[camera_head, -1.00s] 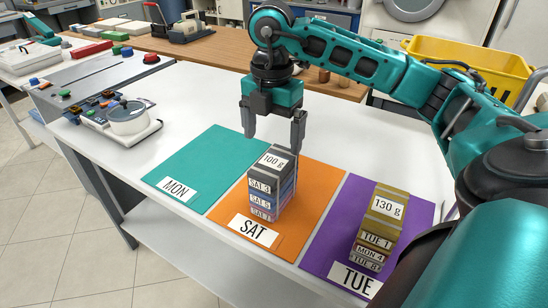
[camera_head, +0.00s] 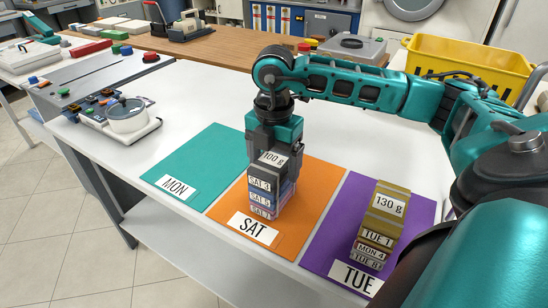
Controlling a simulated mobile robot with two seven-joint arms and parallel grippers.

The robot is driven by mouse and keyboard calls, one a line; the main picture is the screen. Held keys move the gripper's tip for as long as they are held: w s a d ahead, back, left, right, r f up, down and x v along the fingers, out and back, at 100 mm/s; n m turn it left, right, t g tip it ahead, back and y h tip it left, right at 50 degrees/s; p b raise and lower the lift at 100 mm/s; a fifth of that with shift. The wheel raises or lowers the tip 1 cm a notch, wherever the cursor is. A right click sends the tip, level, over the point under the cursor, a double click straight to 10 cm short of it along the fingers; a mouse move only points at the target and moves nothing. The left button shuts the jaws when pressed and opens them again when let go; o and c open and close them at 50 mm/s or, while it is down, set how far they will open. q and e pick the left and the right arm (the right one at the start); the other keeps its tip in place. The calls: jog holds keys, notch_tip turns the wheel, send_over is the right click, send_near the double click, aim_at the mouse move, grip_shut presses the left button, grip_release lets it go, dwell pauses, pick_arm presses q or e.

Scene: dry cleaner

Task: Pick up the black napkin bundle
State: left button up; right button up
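A dark napkin bundle (camera_head: 272,170) with a "100 g" label lies on top of a stack on the orange mat marked SAT (camera_head: 315,185). Bundles labelled SAT 3, SAT 5 and SAT 7 show on the stack's front. My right gripper (camera_head: 275,153) points straight down over this stack. Its fingers come down around the top of the stack and partly hide its upper edges. I cannot tell whether they press on the bundle. The stack stands upright on the mat. My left gripper is not in view.
A second stack (camera_head: 384,205) with a "130 g" label stands on the purple mat (camera_head: 325,228) marked TUE. The teal mat (camera_head: 205,160) marked MON is bare. A scale with a round pan (camera_head: 126,115) is at the left. A yellow crate (camera_head: 470,68) stands behind.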

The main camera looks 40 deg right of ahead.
jog(key=c, duration=0.8)
jog(key=shift+r, duration=0.1)
jog(key=shift+c, duration=0.2)
